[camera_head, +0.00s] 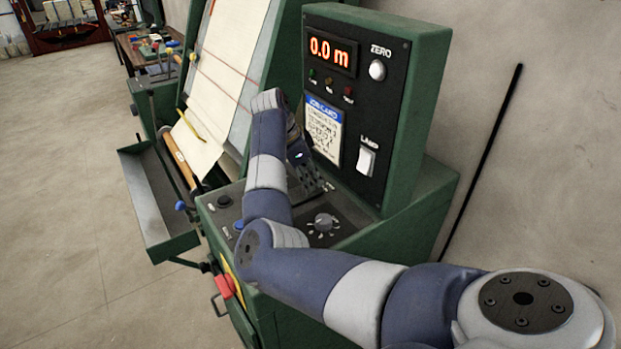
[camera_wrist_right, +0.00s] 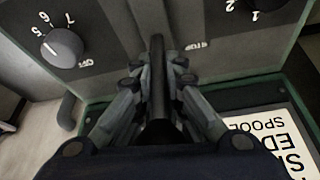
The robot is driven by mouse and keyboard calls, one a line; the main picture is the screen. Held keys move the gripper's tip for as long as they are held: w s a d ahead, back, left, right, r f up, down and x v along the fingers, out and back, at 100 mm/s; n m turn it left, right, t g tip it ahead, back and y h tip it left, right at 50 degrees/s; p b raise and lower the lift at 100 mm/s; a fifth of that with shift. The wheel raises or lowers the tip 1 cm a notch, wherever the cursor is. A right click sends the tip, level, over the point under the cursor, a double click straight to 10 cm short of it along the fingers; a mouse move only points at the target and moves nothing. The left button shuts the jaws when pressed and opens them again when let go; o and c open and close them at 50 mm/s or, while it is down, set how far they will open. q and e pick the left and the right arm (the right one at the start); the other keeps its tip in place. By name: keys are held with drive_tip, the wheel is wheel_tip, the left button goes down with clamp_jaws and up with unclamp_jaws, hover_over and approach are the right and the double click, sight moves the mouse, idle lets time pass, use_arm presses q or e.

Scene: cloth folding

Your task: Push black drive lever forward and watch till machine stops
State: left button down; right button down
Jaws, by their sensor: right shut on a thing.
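The black drive lever (camera_wrist_right: 157,75) stands between the fingers of my right gripper (camera_wrist_right: 158,95) in the right wrist view. The fingers are shut on it from both sides. In the head view, my right gripper (camera_head: 308,180) is low in front of the machine's black control panel (camera_head: 374,105), and my arm hides most of the lever there. The green machine (camera_head: 432,80) has a lit orange display (camera_head: 331,53) reading 0.0 m. Pale cloth (camera_head: 232,55) lies on its sloping bed. My left gripper is not in view.
A grey dial (camera_head: 325,222) and a blue button (camera_head: 239,225) sit on the console near my forearm. The panel holds a ZERO button (camera_head: 377,69), a LAMP switch (camera_head: 366,161) and a job card (camera_head: 323,128). A green tray (camera_head: 156,205) juts out left. Floor there is clear.

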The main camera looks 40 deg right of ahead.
drive_tip(key=shift+d+r+y+p, duration=0.15)
drive_tip(key=shift+d+y+p, duration=0.25)
drive_tip(key=shift+y+p, duration=0.1)
drive_tip(key=shift+s+d+f+t+y, duration=0.1)
drive_tip(key=shift+d+f+y, duration=0.15)
drive_tip(key=shift+y, duration=0.3)
drive_tip(key=shift+w+d+f+t+y, duration=0.15)
drive_tip(key=shift+d+y, duration=0.2)
drive_tip(key=shift+y, duration=0.25)
drive_tip(key=shift+s+d+f+t+y, duration=0.1)
drive_tip(key=shift+s+d+f+y, duration=0.15)
drive_tip(key=shift+y, duration=0.3)
drive_tip(key=shift+w, duration=0.1)
drive_tip(key=c, duration=1.7)
unclamp_jaws()
drive_tip(key=shift+o, duration=0.2)
drive_tip(key=shift+r, duration=0.15)
wheel_tip(320, 180, up, 12)
drive_tip(key=shift+w, duration=0.45)
